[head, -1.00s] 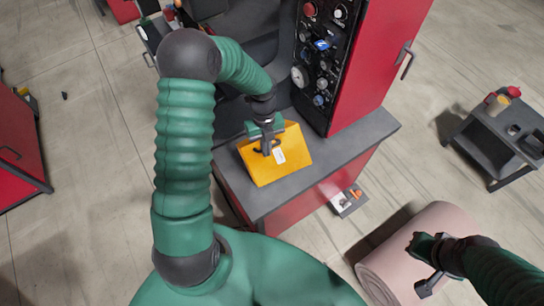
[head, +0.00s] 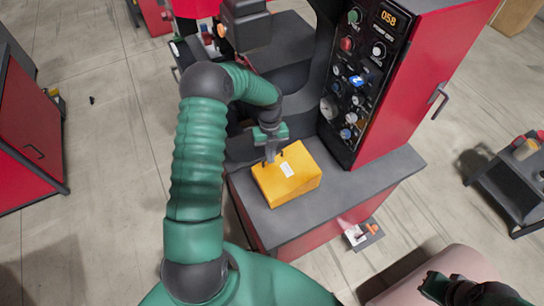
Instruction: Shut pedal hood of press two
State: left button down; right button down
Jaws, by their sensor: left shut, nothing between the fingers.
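The yellow hood (head: 290,185) with a white label sits on the grey table of the press. It shows as a box with its top face and a narrow front side. My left gripper (head: 271,157) points down at the hood's far left edge, shut and empty, and hides part of that edge. I cannot tell whether it touches the hood. My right gripper (head: 432,287) is low at the bottom right, far from the hood; its jaws are too dark and small to read.
The grey table (head: 385,172) has bare room right of the hood. A black control panel (head: 357,85) on a red cabinet (head: 420,80) stands behind it. A pink roll (head: 450,265) lies at the lower right, near my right gripper. A dark cart (head: 510,185) stands at far right.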

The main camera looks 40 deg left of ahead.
pick_arm(q)
jog(key=shift+d+r, duration=0.1)
jog(key=shift+d, duration=0.25)
pick_arm(e)
jog(key=shift+d, duration=0.4)
pick_arm(q)
jog(key=shift+w, duration=0.1)
pick_arm(e)
jog(key=shift+f, duration=0.1)
